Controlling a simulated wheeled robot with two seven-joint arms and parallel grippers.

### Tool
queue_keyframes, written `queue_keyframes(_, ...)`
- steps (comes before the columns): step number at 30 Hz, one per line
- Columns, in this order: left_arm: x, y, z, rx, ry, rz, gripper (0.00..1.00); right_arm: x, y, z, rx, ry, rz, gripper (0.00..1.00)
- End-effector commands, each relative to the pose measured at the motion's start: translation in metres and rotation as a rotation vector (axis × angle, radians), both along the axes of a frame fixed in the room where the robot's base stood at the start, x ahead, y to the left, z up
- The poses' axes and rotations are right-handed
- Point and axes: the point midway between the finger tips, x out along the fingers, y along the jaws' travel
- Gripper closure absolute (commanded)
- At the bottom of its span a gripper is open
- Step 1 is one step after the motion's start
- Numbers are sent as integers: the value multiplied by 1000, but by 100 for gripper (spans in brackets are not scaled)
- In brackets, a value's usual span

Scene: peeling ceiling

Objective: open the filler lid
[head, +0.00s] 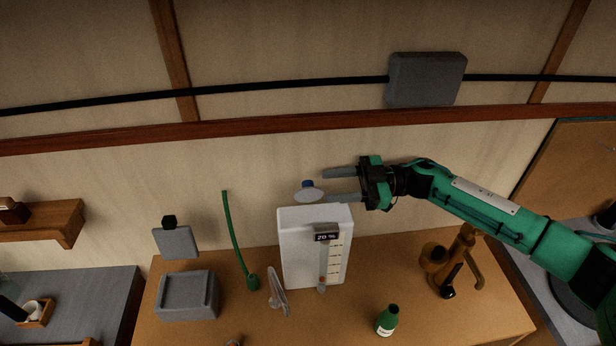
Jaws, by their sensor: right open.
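Nothing is between the fingers. My left gripper is not in view.
On the table (240,320) stand a grey box (187,296), a green hose (236,240), a clear funnel-like piece (277,292), a green bottle (387,321) and a brown tap-like fixture (455,265). A wooden rail (250,124) crosses the wall above.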

Motion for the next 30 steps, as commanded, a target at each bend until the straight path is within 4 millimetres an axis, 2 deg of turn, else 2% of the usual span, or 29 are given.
queue_keyframes(1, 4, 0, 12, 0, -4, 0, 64, -3, 11, 5, 0, 2, 4, 57)
queue_keyframes(9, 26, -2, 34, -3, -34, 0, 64, -10, 51, 3, 0, 0, 1, 57)
queue_keyframes(15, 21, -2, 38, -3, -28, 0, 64, -13, 62, 0, -1, 0, 1, 57)
queue_keyframes(23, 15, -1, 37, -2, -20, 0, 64, -13, 63, -1, -1, -1, 1, 57)
queue_keyframes(30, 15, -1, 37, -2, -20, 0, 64, -13, 63, -1, -1, -1, 1, 97)
